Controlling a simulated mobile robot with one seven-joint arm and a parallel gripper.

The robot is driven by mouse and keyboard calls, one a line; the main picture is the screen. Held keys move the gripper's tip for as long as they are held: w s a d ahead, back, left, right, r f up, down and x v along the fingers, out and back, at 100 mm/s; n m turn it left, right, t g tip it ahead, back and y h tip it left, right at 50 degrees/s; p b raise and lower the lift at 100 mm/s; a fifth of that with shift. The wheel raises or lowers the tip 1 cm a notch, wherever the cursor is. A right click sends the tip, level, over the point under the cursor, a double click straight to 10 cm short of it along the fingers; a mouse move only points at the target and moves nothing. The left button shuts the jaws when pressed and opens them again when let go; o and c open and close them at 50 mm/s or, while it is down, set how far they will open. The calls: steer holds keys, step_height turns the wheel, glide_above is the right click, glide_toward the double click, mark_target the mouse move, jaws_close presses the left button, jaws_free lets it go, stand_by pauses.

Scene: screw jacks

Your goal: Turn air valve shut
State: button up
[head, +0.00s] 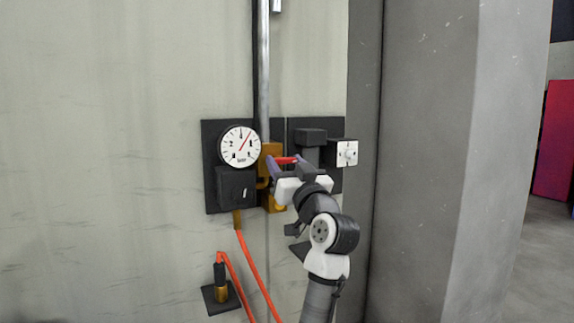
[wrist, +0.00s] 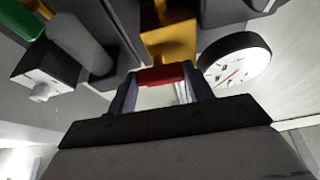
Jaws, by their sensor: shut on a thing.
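The air valve has a brass body (head: 270,157) on a vertical pipe and a red handle (head: 286,160). My gripper (head: 283,166) is at the handle, its fingers on either side of it. In the wrist view the red handle (wrist: 161,75) lies between the fingertips of my gripper (wrist: 161,86), just below the brass body (wrist: 167,35). The fingers are shut on the handle. My gripper and wrist hide part of the brass body in the head view.
A white round gauge (head: 240,146) sits left of the valve, above a black box (head: 236,188). A white square fitting (head: 347,153) is to the right. Orange hose (head: 252,265) hangs below. A grey pillar (head: 425,150) stands right of the panel.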

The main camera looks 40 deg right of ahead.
steer(key=m+h+p, duration=0.1)
steer(key=m, duration=0.2)
steer(key=m+g+h+p, duration=0.1)
steer(key=m+h, duration=0.1)
steer(key=m, duration=0.1)
steer(key=shift+a+r+m+g, duration=0.2)
steer(key=shift+m+g, duration=0.1)
steer(key=shift+m, duration=0.1)
steer(key=m+g+p, duration=0.1)
steer(key=m, duration=0.2)
steer(key=m+h+p, duration=0.1)
steer(key=m+p, duration=0.1)
steer(key=shift+r+m+g+h, duration=0.1)
steer(key=shift+m+g+h, duration=0.2)
steer(key=shift+m+g, duration=0.1)
steer(key=m+g+p, duration=0.1)
steer(key=m, duration=0.3)
steer(key=shift+a+g+h+p, duration=0.1)
steer(key=shift+g+h+p, duration=0.2)
steer(key=shift+g+p, duration=0.1)
steer(key=m+g, duration=0.1)
steer(key=m, duration=0.4)
steer(key=shift+g, duration=0.4)
steer(key=o, duration=1)
